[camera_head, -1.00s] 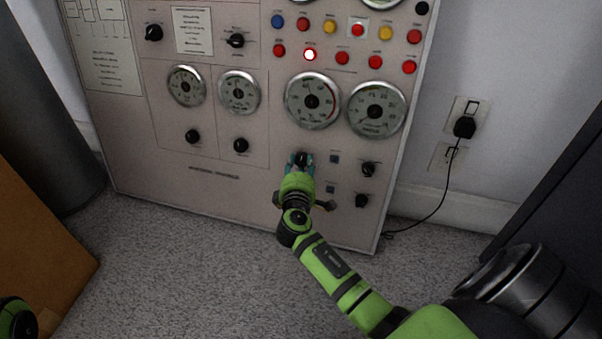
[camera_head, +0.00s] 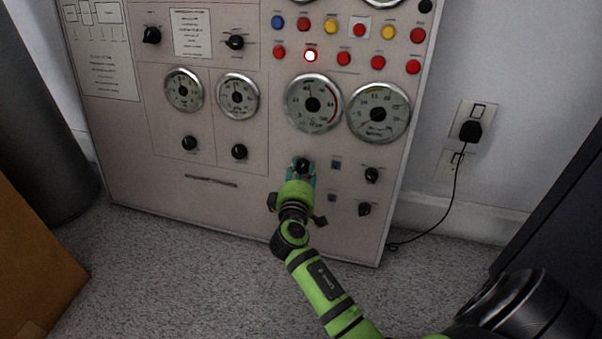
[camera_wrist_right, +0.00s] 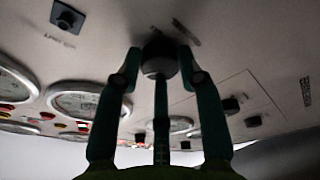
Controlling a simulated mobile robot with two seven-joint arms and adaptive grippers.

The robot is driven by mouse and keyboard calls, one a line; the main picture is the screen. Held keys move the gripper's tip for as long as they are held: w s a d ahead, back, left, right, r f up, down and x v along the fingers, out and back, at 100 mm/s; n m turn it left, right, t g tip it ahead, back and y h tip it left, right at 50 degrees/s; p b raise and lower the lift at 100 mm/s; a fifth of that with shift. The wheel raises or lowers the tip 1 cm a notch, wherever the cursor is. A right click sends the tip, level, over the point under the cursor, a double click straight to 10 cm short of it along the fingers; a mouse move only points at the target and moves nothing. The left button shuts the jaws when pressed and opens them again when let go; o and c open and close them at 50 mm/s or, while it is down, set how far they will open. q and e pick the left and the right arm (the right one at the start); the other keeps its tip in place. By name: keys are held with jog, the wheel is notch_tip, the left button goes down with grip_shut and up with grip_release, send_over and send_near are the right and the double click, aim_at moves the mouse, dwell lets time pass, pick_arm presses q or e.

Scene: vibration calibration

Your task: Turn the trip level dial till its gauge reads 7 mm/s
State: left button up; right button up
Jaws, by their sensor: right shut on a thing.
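My right gripper (camera_head: 302,172) is shut on a black dial (camera_head: 302,164) low on the panel, below the two large gauges. In the right wrist view the fingers of my right gripper (camera_wrist_right: 158,75) hold the round dark dial (camera_wrist_right: 158,58) from both sides. The left large gauge (camera_head: 313,103) is just above this dial, and the right large gauge (camera_head: 378,111) is beside it. Their readings and labels are too small to read surely, so I cannot tell which gauge is in mm/s. My left gripper is not in view.
The panel (camera_head: 230,205) also bears two smaller gauges, several other black knobs, and rows of coloured buttons, one red one (camera_head: 310,56) lit. A plug (camera_head: 470,131) and cord are on the wall at the right. A brown box (camera_head: 35,265) stands at the left.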

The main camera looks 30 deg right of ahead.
jog(key=shift+w+a, duration=0.15)
jog(key=shift+a, duration=0.1)
jog(key=o, duration=1.1)
jog(key=shift+o, duration=0.2)
jog(key=shift+d, duration=0.1)
jog(key=shift+r, duration=0.1)
notch_tip(320, 180, up, 10)
jog(key=shift+f, duration=0.1)
